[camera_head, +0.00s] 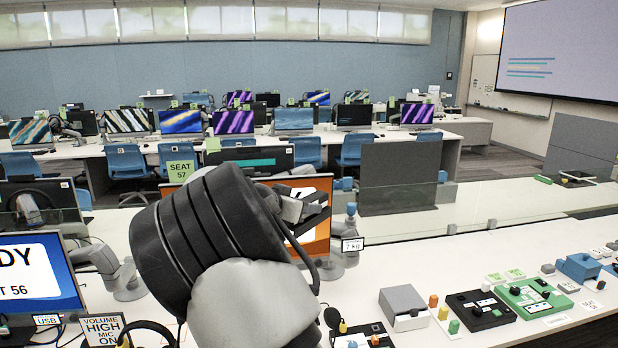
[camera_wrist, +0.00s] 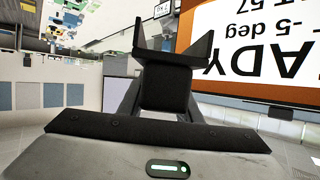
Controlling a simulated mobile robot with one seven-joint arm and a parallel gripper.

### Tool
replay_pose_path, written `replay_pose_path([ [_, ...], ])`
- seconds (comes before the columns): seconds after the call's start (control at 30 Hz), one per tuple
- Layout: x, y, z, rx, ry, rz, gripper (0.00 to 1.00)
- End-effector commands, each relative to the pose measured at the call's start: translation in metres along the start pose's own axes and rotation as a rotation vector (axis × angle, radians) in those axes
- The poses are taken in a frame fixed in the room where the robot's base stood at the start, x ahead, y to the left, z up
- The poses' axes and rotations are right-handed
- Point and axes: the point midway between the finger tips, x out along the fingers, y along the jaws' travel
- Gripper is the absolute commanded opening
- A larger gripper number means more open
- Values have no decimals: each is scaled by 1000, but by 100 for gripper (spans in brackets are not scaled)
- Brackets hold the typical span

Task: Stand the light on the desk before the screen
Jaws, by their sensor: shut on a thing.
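My gripper (camera_head: 308,204) is raised above the desk (camera_head: 290,325), in front of the orange-bordered screen (camera_head: 322,240). In the wrist view my gripper (camera_wrist: 167,98) is shut on a dark, blocky thing with two flared flaps, apparently the light (camera_wrist: 165,85). In the head view my arm and gripper hide most of the light, and its base cannot be made out. The screen also shows upside down at the right of the wrist view (camera_wrist: 270,45), with READY and -5 deg on it. My arm covers the screen's left part in the head view.
A grey jointed stand (camera_head: 345,255) and a small weight card (camera_head: 352,244) are right of my gripper. A grey box (camera_head: 404,307) and several small devices occupy the right desk.

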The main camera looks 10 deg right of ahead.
Motion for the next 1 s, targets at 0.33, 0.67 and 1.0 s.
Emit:
replay_pose_path([
  [0.33, 13, 5, 69, -99, -2, -219, 0],
  [0.67, 10, 10, 98, -150, -16, -378, 0],
  [1.0, 5, 22, 114, -201, -28, -545, 0],
])
